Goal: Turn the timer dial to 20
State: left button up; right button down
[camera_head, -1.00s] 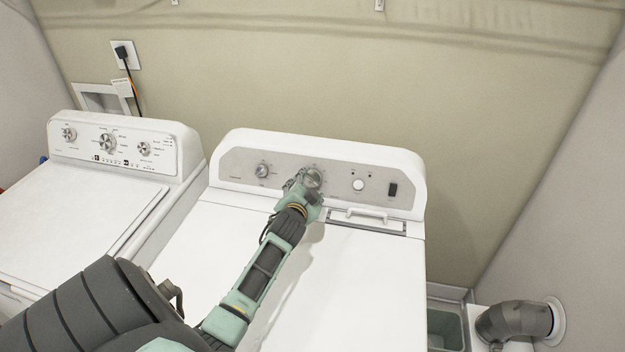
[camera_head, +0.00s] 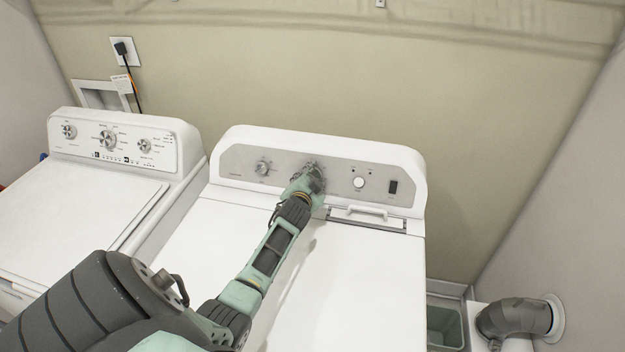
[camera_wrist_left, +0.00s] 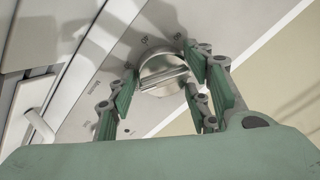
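The timer dial (camera_wrist_left: 163,73) is a round silver knob with a raised bar across it, on the grey control panel of the right-hand machine. In the left wrist view it sits between the green finger pads of my left gripper (camera_wrist_left: 160,90), with pads close on both sides. The fingers are spread; whether any pad touches the dial is hard to tell. Printed marks ring the dial but are too small to read surely. In the head view my left gripper (camera_head: 311,176) reaches the panel and mostly hides the dial. My right gripper is not in view.
A smaller knob (camera_head: 263,168) is left of the gripper on the panel. A white round button (camera_head: 359,183) and a dark switch (camera_head: 393,187) are to the right. A second white machine (camera_head: 80,200) stands at left. The machine's top (camera_head: 350,280) is clear.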

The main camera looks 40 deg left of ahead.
pick_arm(q)
jog(key=c, duration=0.6)
jog(key=shift+d+f+n+b, duration=0.15)
jog(key=shift+n+b, duration=0.3)
jog(key=shift+n, duration=0.75)
jog(key=shift+n+g+y, duration=0.3)
jog(key=shift+n, duration=0.7)
jog(key=o, duration=1.1)
jog(key=shift+w+r, duration=0.15)
jog(key=shift+r, duration=0.05)
